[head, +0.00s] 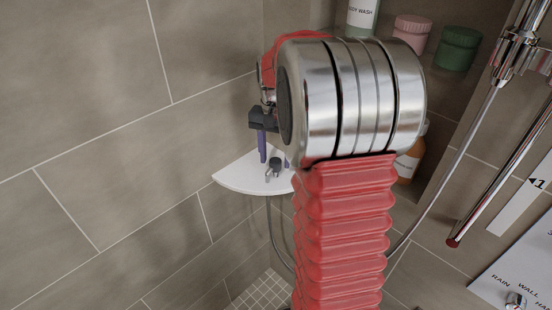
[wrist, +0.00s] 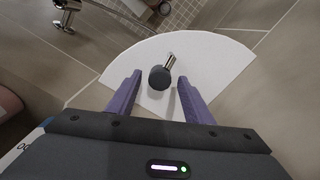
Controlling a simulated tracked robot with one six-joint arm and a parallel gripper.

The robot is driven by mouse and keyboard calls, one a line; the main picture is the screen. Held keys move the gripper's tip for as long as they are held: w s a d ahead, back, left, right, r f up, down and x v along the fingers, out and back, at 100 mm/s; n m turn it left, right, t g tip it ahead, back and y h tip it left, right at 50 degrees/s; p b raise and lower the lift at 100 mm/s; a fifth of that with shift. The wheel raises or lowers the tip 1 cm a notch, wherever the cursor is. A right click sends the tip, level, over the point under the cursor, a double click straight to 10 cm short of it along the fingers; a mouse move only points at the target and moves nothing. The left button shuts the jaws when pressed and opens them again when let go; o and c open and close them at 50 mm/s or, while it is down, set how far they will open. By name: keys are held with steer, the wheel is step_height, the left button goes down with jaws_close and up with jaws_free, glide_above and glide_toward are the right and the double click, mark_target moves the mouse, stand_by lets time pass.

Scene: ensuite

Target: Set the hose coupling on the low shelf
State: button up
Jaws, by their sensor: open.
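The hose coupling, a dark round knob with a short chrome stem, is at the white corner shelf (head: 232,179). It shows in the head view (head: 275,165) and in the wrist view (wrist: 160,77). It appears to rest on the shelf's top (wrist: 215,65). My gripper (head: 274,158) is open, its purple fingers pointing down at the shelf. In the wrist view my gripper (wrist: 158,75) has one finger either side of the coupling, with gaps showing. My arm hides part of the shelf's right side in the head view.
A niche at the upper right holds a body wash bottle (head: 362,15), a pink jar (head: 411,31), a green jar (head: 457,47) and an orange bottle (head: 408,160). A chrome rail (head: 505,165) and a hose (head: 276,235) are nearby. The left wall is bare.

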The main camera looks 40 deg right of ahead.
mark_target(275, 161)
step_height(275, 161, up, 11)
stand_by(0.4)
steer(key=shift+r, duration=0.1)
stand_by(0.4)
steer(key=s+a+r+n+t, duration=0.1)
steer(key=s+a+n, duration=0.25)
steer(key=a, duration=0.35)
steer(key=s+a+r+n+t, duration=0.15)
steer(key=s+a, duration=0.25)
steer(key=a, duration=0.4)
steer(key=s+a+f+n+t, duration=0.3)
steer(key=s+a+f+n, duration=0.3)
steer(key=s+a, duration=0.3)
steer(key=shift+s+a, duration=0.3)
steer(key=shift+a, duration=0.05)
steer(key=shift+f, duration=0.1)
stand_by(0.3)
